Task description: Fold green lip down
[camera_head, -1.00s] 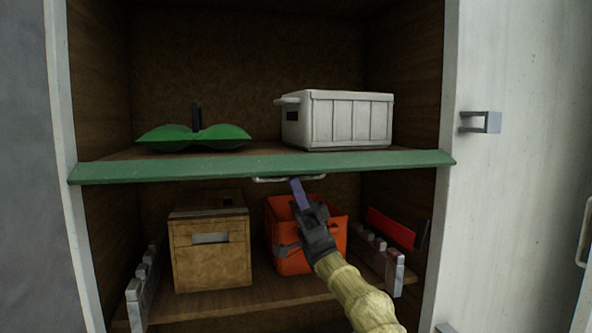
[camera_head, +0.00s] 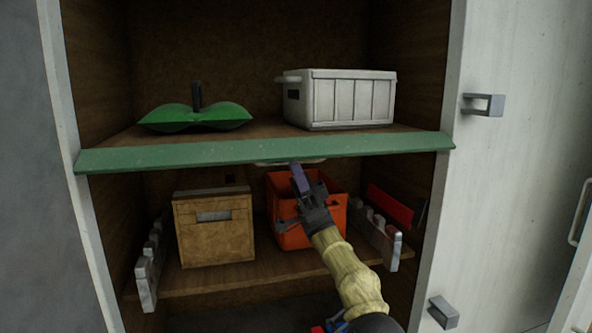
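The green lip (camera_head: 262,151) is a long strip along the front edge of the upper shelf, spanning the cabinet opening. A pale curved handle (camera_head: 290,162) shows just under its middle. The finger gap is too small and dark to read. The gripper hides part of the orange crate (camera_head: 285,232).
On the upper shelf are a green two-lobed object (camera_head: 195,116) with a dark upright grip and a white crate (camera_head: 352,98). A tan box (camera_head: 214,232) stands on the lower shelf. Metal notched racks (camera_head: 148,268) flank it. A white door (camera_head: 510,180) is at the right.

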